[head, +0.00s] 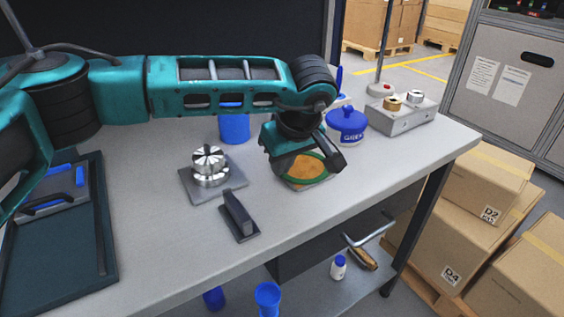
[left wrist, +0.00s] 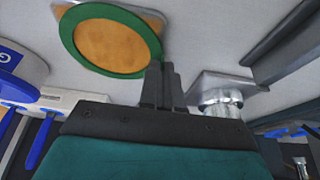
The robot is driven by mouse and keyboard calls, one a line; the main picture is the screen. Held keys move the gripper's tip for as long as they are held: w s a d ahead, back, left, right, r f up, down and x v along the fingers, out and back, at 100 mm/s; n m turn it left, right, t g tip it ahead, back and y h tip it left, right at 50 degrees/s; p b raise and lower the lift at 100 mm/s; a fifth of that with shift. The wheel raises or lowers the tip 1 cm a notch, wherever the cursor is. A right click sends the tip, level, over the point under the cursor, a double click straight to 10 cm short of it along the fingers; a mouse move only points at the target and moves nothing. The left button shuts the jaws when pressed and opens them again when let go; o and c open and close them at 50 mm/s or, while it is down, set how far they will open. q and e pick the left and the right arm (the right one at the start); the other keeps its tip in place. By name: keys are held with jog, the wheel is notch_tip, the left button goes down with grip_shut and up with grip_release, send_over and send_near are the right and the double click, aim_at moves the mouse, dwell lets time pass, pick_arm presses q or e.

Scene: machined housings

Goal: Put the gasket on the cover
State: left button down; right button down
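The gasket, a flat green ring (head: 325,178), is at my left gripper; in the left wrist view the green ring (left wrist: 68,42) is large. A tan round surface (head: 303,168) shows through it, over a grey plate. My left gripper (head: 306,160) is low over the table. Its fingers (left wrist: 162,72) are close together at the ring's rim and appear shut on it; the contact is partly hidden. A stacked, round silver machined part (head: 209,168), seemingly with the cover, stands on a square grey plate left of the gripper. My right gripper is not in view.
A dark upright bracket (head: 238,215) stands in front of the silver part. A blue cup (head: 234,128) and blue lidded pot (head: 347,122) are behind. A grey block (head: 405,121) with small cylinders is at the right end. A dark tray (head: 75,240) is at left; the front table is clear.

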pick_arm(q)
jog(key=c, duration=1.3)
grip_release()
jog(key=shift+c, duration=0.2)
jog(key=shift+r, duration=0.25)
jog(key=p+v, duration=0.1)
jog(key=v, duration=1)
jog(key=shift+s+d+r, duration=0.15)
jog(key=shift+d+r, duration=0.05)
jog(key=shift+r, duration=0.1)
